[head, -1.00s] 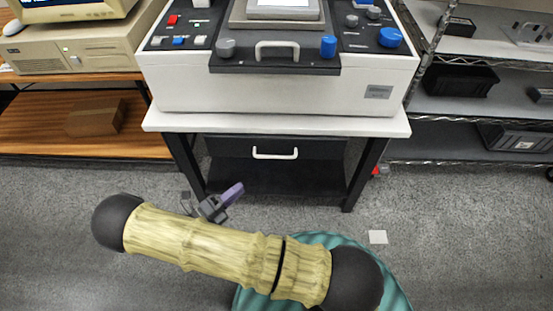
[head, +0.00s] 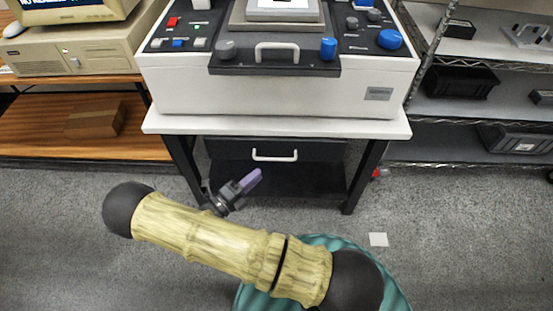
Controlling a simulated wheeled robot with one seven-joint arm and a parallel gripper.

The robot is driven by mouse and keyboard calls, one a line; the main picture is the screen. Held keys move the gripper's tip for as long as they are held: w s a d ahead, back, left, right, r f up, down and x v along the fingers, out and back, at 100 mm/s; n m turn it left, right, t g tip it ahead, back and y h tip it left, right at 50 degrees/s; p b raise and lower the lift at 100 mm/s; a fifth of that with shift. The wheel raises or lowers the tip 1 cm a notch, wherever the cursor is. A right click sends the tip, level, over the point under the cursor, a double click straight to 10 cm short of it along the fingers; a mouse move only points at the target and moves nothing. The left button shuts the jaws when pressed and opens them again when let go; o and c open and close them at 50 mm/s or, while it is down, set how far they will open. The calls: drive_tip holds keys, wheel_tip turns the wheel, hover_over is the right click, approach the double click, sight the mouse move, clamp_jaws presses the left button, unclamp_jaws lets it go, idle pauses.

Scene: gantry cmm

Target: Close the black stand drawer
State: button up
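The black stand drawer (head: 325,152) has a white bar handle (head: 274,155) and sits under the white top of the black-legged stand (head: 345,125). Its front shows below the tabletop; from this high angle I cannot tell how far it stands out. My gripper (head: 252,180) has purple fingers and is in front of the stand, below and a little left of the handle in the picture. It appears apart from the drawer. Its fingers overlap in this view, so I cannot tell whether they are open or shut.
A white machine (head: 280,90) with knobs and a front handle stands on the stand. A wooden bench (head: 40,120) with a beige computer (head: 75,57) is at the left. Wire shelves (head: 460,106) are at the right.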

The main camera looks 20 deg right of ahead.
sight(277, 159)
drive_tip(key=x, duration=0.9)
drive_tip(key=shift+w+d+r+b, duration=0.1)
drive_tip(key=shift+d+r+b, duration=0.05)
drive_tip(key=shift+d+b, duration=0.15)
clamp_jaws()
